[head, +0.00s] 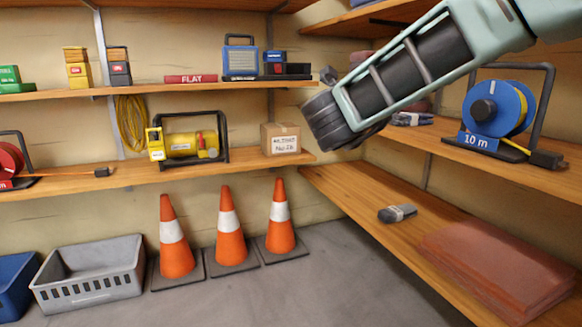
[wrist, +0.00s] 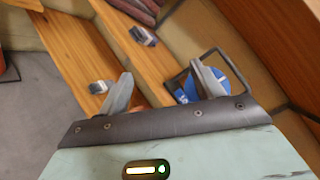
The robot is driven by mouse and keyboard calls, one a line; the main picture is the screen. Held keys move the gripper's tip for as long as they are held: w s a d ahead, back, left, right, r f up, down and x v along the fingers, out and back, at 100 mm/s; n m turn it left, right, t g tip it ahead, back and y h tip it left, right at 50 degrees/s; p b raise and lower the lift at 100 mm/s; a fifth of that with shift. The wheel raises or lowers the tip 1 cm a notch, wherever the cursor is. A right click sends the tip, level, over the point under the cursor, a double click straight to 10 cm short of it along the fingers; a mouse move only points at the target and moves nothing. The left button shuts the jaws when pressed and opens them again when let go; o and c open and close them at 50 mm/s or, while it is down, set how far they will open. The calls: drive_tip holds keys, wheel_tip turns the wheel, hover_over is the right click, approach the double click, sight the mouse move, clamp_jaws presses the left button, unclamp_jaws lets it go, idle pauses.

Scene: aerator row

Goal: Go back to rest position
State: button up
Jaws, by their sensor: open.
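My gripper (wrist: 165,84) is open in the wrist view, its two grey fingers spread with nothing held between them. In the head view my arm reaches in from the top right, and its dark end hangs in the air before the corner of the shelves. The fingers cannot be made out clearly there. In the wrist view the blue cable reel (wrist: 222,90) lies beyond the right finger and is partly hidden by it.
On the right shelves are the blue reel marked 10 m (head: 490,108), a grey-black item (head: 397,213) and reddish-brown sheets (head: 498,262). The back shelf holds a yellow lamp-like unit (head: 185,145) and a carton (head: 280,138). Three cones (head: 229,225) and a grey crate (head: 90,270) stand on the floor.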

drive_tip(key=s+a+f+n+t+y+p, duration=0.1)
drive_tip(key=s+a+f+n+y, duration=0.1)
drive_tip(key=a+n+y, duration=0.5)
drive_tip(key=s+a+f+n+y, duration=0.2)
drive_tip(key=a+n+y, duration=0.3)
drive_tip(key=n, duration=0.3)
drive_tip(key=s+a+f+n+g+y+p, duration=0.1)
drive_tip(key=s+a+f+n+g+y, duration=0.1)
drive_tip(key=s+a+f+n+g, duration=0.3)
drive_tip(key=s+a+f+n+g+y, duration=0.1)
drive_tip(key=s+f+n+g+y, duration=0.15)
drive_tip(key=s+n, duration=0.5)
drive_tip(key=s+d+f+n+g+h+p, duration=0.1)
drive_tip(key=s+d+f+n+g+h, duration=0.15)
drive_tip(key=s+d+f+n, duration=0.35)
drive_tip(key=s+d+f+n+g+h, duration=0.1)
drive_tip(key=s+d+n+g, duration=0.15)
drive_tip(key=s, duration=0.65)
drive_tip(key=s+d+f+n+g+h+p, duration=0.1)
drive_tip(key=s+d+f+n+g+h, duration=0.15)
drive_tip(key=s+d+f+n, duration=0.35)
wheel_tip(320, 180, up, 40)
drive_tip(key=a+m+p, duration=0.1)
drive_tip(key=m+p, duration=0.1)
drive_tip(key=p, duration=3.5)
drive_tip(key=shift+s+a+r+m+g+y, duration=0.2)
drive_tip(key=shift+s+a+m+g+y, duration=0.1)
drive_tip(key=shift+s+m+y, duration=0.1)
